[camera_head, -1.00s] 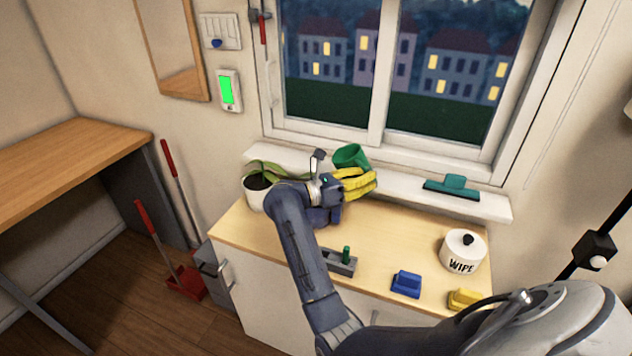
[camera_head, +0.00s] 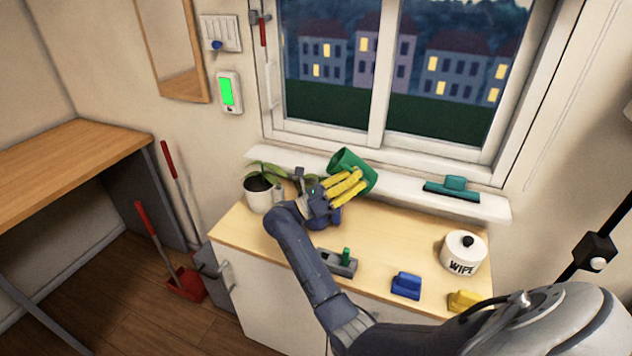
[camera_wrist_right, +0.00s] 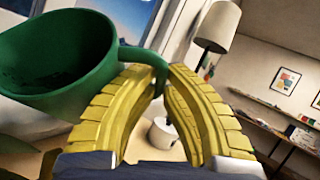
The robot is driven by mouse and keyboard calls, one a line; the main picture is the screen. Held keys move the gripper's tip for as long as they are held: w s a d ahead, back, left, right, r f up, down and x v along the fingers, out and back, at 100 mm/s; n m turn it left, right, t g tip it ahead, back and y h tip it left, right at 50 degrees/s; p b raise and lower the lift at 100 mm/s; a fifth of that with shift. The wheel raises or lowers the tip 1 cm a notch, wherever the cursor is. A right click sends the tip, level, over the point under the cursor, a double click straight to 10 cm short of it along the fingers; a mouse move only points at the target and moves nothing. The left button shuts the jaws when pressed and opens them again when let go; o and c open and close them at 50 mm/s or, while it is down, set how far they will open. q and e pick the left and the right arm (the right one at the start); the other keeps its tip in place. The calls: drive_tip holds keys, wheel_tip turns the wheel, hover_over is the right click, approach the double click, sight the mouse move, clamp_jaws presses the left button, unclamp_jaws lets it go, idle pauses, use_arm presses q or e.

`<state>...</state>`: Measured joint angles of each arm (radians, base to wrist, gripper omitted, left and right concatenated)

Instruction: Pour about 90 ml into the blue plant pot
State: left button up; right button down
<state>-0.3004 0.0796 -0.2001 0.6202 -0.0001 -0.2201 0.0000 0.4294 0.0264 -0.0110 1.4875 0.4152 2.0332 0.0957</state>
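My right gripper (camera_head: 350,186), with yellow ribbed fingers, is shut on a green cup-like vessel (camera_head: 367,178) above the back of the counter. In the right wrist view, the fingers (camera_wrist_right: 159,78) close around the handle of the green vessel (camera_wrist_right: 85,75). It is tilted, with its wide mouth toward the upper left; its inside looks dark and I cannot tell the liquid level. My left gripper is not in view.
A white plant pot (camera_head: 259,198) stands left of the gripper. On the counter are a grey holder with a green peg (camera_head: 340,263), a blue block (camera_head: 406,286), a yellow block (camera_head: 464,300) and a WIPE canister (camera_head: 463,254). A teal squeegee (camera_head: 452,188) lies on the windowsill.

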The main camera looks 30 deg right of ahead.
drive_tip(key=shift+w+a+n+h+b, duration=0.25)
drive_tip(key=shift+n+h+b, duration=0.45)
drive_tip(key=shift+b, duration=1.1)
drive_tip(key=shift+a+r+h+b, duration=0.15)
drive_tip(key=shift+h+b, duration=0.25)
drive_tip(key=shift+b, duration=0.95)
drive_tip(key=shift+w+a+r+n+t+h, duration=0.1)
drive_tip(key=shift+w+r+n+t+h, duration=0.05)
drive_tip(key=shift+r+n+t+h, duration=0.2)
drive_tip(key=shift+s+f+m+y, duration=0.3)
drive_tip(key=shift+f+m+y, duration=0.1)
drive_tip(key=shift+m+y, duration=0.45)
drive_tip(key=m+y, duration=0.1)
drive_tip(key=m+g+y, duration=0.1)
drive_tip(key=shift+s+d+y, duration=0.3)
drive_tip(key=shift+s+d, duration=0.05)
drive_tip(key=shift+d, duration=0.05)
drive_tip(key=shift+s+d+f+m+t+y+p, duration=0.3)
drive_tip(key=shift+s+d+y+p, duration=0.25)
drive_tip(key=shift+y, duration=0.25)
drive_tip(key=shift+w, duration=0.1)
